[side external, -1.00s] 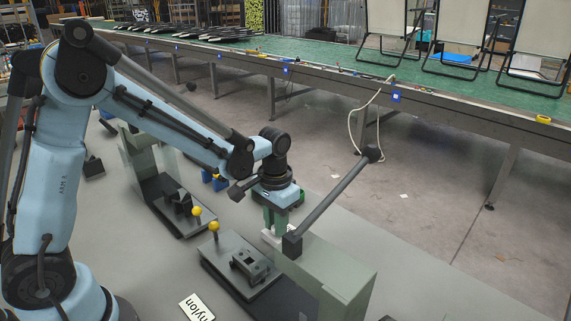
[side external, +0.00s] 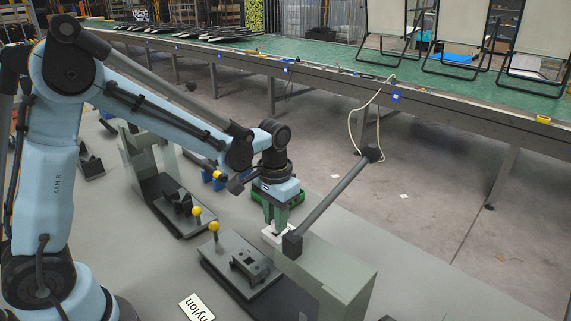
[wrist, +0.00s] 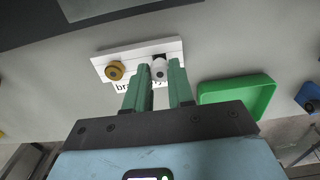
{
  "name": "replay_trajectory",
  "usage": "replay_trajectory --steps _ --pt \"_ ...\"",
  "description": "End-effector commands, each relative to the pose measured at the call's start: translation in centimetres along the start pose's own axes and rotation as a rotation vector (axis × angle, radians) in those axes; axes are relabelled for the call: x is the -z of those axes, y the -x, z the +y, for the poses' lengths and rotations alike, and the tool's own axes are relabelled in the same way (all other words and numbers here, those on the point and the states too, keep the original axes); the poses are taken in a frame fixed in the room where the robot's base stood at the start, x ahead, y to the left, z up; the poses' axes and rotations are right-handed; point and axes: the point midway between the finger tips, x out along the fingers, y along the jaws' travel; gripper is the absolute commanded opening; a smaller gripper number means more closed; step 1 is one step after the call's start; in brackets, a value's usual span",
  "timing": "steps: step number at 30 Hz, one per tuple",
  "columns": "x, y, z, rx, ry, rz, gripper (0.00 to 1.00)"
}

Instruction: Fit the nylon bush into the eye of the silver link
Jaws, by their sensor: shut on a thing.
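My gripper (side external: 275,229) points down over a small white stand (side external: 270,238) behind the near press. In the wrist view my green fingers (wrist: 160,72) are shut on the nylon bush (wrist: 159,68), a small white ring between their tips. The bush is right at the white stand (wrist: 135,50); I cannot tell whether it is clear of it. A brass-coloured bush (wrist: 115,70) sits on the same stand, to the left. A label under it is partly hidden by my fingers. I cannot make out the silver link in either view.
The near press (side external: 335,275) has a long lever slanting up close to my gripper. A black fixture (side external: 250,265) sits on its base. A second press (side external: 145,160) stands farther left. A green tray (wrist: 240,95) lies right of the stand. A "nylon" card (side external: 197,307) lies in front.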

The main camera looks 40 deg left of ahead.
Motion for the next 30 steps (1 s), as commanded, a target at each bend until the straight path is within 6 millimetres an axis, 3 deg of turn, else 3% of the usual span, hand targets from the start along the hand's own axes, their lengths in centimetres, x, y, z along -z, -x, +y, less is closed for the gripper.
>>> replay_trajectory --steps 30 --pt "0.0 3.3 0.0 0.0 0.0 0.0 0.0"
